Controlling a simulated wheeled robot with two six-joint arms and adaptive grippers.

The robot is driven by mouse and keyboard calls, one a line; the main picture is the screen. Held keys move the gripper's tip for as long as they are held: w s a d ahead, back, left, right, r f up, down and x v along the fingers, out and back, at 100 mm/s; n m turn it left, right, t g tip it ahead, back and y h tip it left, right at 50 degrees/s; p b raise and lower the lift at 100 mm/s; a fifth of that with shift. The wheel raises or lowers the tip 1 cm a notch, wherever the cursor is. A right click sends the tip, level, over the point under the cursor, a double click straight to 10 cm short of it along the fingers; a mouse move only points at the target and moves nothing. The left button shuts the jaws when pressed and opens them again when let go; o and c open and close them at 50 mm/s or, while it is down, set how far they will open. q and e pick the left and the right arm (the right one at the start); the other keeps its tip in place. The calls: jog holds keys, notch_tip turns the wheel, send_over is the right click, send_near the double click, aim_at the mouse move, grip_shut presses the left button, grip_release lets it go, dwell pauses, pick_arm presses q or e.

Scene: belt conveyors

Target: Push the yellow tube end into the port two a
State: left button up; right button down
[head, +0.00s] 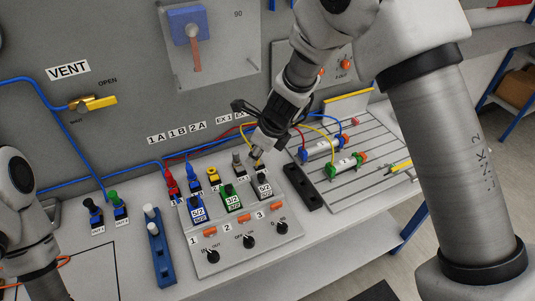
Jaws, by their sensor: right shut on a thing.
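My right gripper (258,158) comes down from the upper right over the back right of the valve panel. It is shut on what looks like the yellow tube end, mostly hidden by the fingers; the yellow tube (331,133) runs from there toward the cylinder board. The label 2A (198,126) is on the grey wall, right of 1A and 1B. Below it a yellow-collared port (213,175) stands on the panel, left of the gripper and apart from it. My left arm shows at the left edge; its gripper is out of view.
The slotted cylinder board (388,150) lies to the right. A blue rack (160,252) with white pegs stands left. A yellow vent valve (95,103) is on the wall.

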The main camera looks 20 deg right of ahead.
jog(key=w+a+p, duration=0.4)
jog(key=a, duration=0.1)
jog(key=p, duration=0.8)
send_over(212, 172)
jog(key=f, duration=0.1)
jog(key=shift+w+f, duration=0.2)
jog(key=shift+w, duration=0.25)
jog(key=shift+f+b, duration=1.4)
jog(key=shift+f, duration=0.9)
jog(key=shift+r, duration=0.1)
jog(key=shift+f, duration=0.5)
